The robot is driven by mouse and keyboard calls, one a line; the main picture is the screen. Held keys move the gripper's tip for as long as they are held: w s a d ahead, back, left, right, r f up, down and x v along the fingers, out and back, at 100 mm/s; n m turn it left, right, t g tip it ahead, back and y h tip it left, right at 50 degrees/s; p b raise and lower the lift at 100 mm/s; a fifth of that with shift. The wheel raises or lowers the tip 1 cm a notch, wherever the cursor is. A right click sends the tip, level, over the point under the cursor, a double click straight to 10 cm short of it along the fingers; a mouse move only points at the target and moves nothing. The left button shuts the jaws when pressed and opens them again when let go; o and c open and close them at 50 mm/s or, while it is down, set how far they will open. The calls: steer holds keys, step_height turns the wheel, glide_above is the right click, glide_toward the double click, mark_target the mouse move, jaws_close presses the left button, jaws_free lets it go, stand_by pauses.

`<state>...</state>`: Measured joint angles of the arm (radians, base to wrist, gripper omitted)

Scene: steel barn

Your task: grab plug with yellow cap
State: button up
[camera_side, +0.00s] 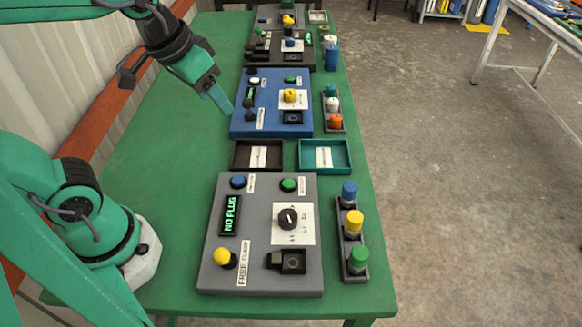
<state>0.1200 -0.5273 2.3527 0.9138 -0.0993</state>
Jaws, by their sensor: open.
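The plug with the yellow cap (355,222) stands upright in the middle slot of a black rack (350,243), right of the near grey panel. A blue-capped plug (349,190) stands behind it and a green-capped plug (358,258) in front of it. My gripper (226,108) is open and empty. It points down near the left edge of the blue panel, to the left of and farther back than the yellow-capped plug. Its jaws show nearly edge-on.
The near grey panel (215,280) has a dial, a socket, a yellow-topped knob (222,257) and a display reading "NO PLUG". A black tray (236,155) and a teal tray (345,155) lie behind it. Beyond is the blue panel (270,85). The green tabletop (165,165) is clear at left.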

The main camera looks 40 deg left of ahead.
steer(key=w+d+f+g, duration=0.1)
steer(key=w+d, duration=0.4)
steer(key=d, duration=0.1)
steer(key=m+g, duration=0.1)
steer(key=g, duration=0.3)
glide_above(355, 216)
steer(key=shift+y, duration=0.3)
step_height(355, 216, down, 13)
steer(key=shift+f, duration=0.1)
steer(key=shift+d+f, duration=0.2)
steer(key=shift+a+f, duration=0.15)
steer(key=shift+f, duration=3.75)
steer(key=c, duration=1.1)
steer(key=shift+o, duration=0.2)
